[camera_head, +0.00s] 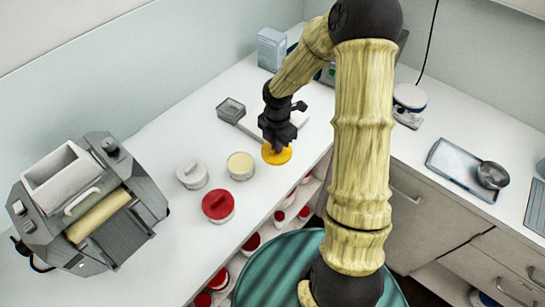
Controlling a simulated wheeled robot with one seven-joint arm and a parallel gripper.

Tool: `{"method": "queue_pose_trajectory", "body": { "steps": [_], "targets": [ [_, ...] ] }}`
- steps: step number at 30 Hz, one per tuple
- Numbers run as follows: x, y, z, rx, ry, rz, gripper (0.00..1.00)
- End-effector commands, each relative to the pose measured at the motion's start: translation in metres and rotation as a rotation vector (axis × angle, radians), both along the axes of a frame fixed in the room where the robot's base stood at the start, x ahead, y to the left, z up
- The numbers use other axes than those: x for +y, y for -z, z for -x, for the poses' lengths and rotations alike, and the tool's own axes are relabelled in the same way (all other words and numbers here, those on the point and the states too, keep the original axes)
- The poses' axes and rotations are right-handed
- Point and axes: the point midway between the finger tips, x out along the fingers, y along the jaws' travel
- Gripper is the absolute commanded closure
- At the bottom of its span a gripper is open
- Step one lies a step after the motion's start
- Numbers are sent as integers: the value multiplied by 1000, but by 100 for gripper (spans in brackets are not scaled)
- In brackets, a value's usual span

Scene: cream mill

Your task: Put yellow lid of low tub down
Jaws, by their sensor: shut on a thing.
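The yellow lid (281,156) is near the counter's front edge, right of the tubs. My gripper (277,144) is shut on it from above. I cannot tell whether the lid touches the counter or is held just over it. An open low tub with cream-coloured contents (240,164) stands just left of the lid, apart from it. My gripper hides part of the lid's top.
A white-lidded tub (193,174) and a red-lidded tub (218,206) stand left of the open tub. A grey roller mill (88,205) fills the left counter. A small grey box (231,110) is behind. Red-lidded tubs (250,243) sit on shelves below.

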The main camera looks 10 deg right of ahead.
Motion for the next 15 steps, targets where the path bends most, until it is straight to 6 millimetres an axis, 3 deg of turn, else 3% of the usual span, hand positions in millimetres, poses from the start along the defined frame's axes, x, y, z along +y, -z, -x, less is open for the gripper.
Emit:
{"method": "queue_pose_trajectory", "body": {
  "steps": [15],
  "targets": [
    [0, 4, 1, 2, -54, 1, 100]
  ]
}}
